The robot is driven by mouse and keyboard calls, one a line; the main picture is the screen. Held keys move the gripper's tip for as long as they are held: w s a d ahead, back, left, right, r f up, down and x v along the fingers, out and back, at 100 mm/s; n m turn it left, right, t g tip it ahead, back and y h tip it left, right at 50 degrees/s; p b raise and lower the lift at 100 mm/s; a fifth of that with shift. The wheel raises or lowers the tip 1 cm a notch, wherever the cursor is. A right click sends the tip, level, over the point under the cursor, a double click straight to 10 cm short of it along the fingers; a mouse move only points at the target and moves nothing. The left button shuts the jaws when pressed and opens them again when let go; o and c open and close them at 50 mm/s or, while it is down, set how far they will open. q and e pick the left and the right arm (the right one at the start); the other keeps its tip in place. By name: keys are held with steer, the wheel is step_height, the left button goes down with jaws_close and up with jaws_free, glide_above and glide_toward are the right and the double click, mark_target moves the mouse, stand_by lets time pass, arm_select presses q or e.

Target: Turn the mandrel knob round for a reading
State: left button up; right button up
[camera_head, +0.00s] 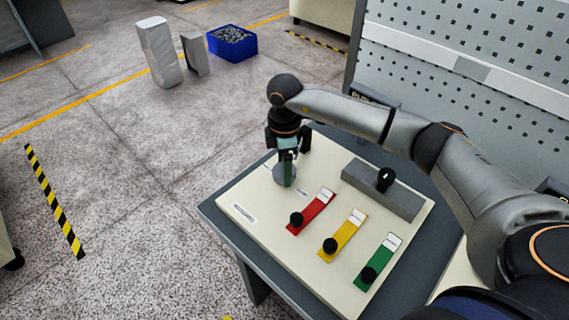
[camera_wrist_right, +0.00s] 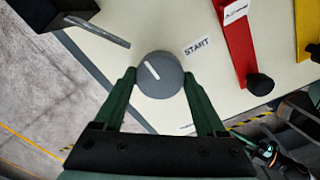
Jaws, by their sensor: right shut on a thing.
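The mandrel knob (camera_wrist_right: 161,80) is a round grey dial with a white line on its face. In the right wrist view it sits between the two green fingers of my right gripper (camera_wrist_right: 159,74), which is shut on its sides. The white line slants to the upper left, away from the START label (camera_wrist_right: 197,46) on the right. In the head view my right gripper (camera_head: 287,160) reaches down from above onto the grey knob (camera_head: 281,177) at the panel's far left corner and partly hides it. My left gripper is not in view.
The cream panel (camera_head: 265,235) carries red (camera_head: 315,207), yellow (camera_head: 346,236) and green (camera_head: 381,258) strips with black knobs. A grey block (camera_head: 400,201) with a black knob (camera_head: 386,178) stands behind them. A blue bin (camera_head: 232,50) is on the floor beyond.

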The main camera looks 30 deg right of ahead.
steer(key=shift+w+d+r, duration=0.1)
stand_by(0.4)
steer(key=o, duration=1.3)
step_height(320, 180, up, 12)
steer(key=shift+r+b, duration=0.2)
steer(key=shift+b, duration=0.45)
